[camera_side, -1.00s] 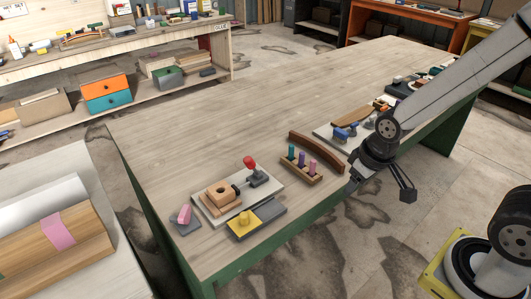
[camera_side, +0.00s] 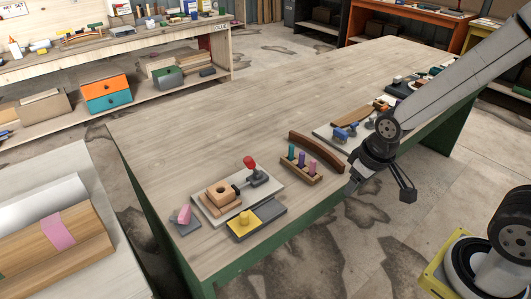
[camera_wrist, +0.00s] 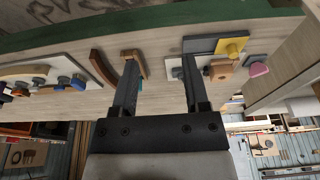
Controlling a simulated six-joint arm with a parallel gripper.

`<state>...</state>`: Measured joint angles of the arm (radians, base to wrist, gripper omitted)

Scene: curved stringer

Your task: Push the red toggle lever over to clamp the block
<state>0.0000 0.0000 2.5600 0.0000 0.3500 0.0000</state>
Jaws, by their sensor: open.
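The red toggle lever (camera_side: 249,163) stands roughly upright, leaning slightly left, on a dark clamp base (camera_side: 258,178). The clamp sits on a light grey plate (camera_side: 272,191) near the table's front left. A wooden block (camera_side: 221,194) with a round hole lies on the same plate, left of the lever; it also shows in the wrist view (camera_wrist: 221,73). My gripper (camera_side: 380,190) is open and empty, beyond the table's front edge, well to the right of the clamp. In the wrist view my gripper (camera_wrist: 158,66) has its fingers spread; the red lever is not seen there, perhaps behind the right finger.
A yellow piece on a grey plate (camera_side: 268,214) lies in front of the clamp, and a pink piece (camera_side: 184,214) to its left. A wooden rack (camera_side: 302,170) with coloured pegs and a curved brown piece (camera_side: 316,149) stand between clamp and gripper. The table's back (camera_side: 230,110) is clear.

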